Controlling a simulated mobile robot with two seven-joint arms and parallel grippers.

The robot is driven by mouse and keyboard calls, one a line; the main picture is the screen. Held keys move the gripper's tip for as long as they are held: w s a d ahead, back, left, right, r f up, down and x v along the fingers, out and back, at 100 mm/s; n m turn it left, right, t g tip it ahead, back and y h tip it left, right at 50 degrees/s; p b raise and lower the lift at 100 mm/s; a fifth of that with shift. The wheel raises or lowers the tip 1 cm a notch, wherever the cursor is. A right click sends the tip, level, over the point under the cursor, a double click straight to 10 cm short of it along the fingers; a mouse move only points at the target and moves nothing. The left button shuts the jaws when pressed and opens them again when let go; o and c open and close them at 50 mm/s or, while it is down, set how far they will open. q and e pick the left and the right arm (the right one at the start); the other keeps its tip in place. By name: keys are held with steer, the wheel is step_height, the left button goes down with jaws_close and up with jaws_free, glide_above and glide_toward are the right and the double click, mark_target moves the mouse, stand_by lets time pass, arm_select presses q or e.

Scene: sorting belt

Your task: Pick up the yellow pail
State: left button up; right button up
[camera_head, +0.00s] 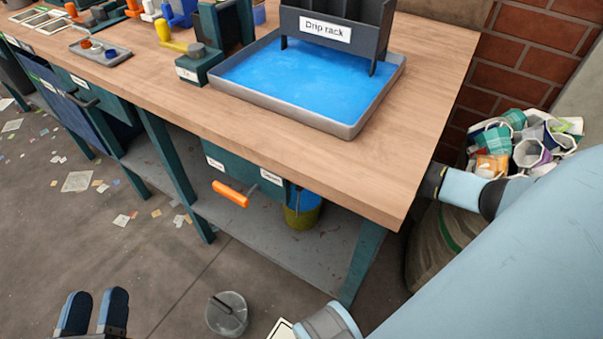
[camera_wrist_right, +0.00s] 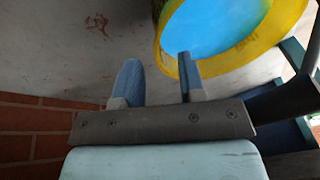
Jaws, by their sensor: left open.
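The yellow pail (camera_head: 306,214) stands on the lower shelf under the bench, its upper part partly hidden by a cabinet. In the right wrist view, its yellow rim (camera_wrist_right: 222,68) surrounds blue contents at the upper right. My right gripper (camera_wrist_right: 158,62) is open, its two blue fingers apart. The right finger overlaps the pail's near rim in the picture, and the rim's left edge shows between the fingers. I cannot tell whether they touch. The right gripper is hidden behind the bench in the head view. My left gripper (camera_head: 96,298) is open and empty over the floor.
The bench (camera_head: 400,168) carries a grey tray (camera_head: 345,130) with blue liquid and a drip rack (camera_head: 338,28). Its lower shelf (camera_head: 250,232) surrounds the pail. A brick wall (camera_head: 520,62) and a full waste sack (camera_head: 440,245) stand at right. A clear bucket (camera_head: 227,315) stands on the floor.

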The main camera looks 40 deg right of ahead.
steer(key=b+x, duration=0.1)
steer(key=x, duration=0.3)
steer(key=shift+a+f+b, duration=0.1)
steer(key=shift+f+b, duration=0.05)
steer(key=shift+b, duration=0.25)
arm_select(q)
steer(key=shift+g, duration=0.8)
step_height(320, 180, down, 4)
steer(key=shift+d, duration=0.15)
arm_select(e)
jaws_close()
steer(key=shift+s, duration=0.1)
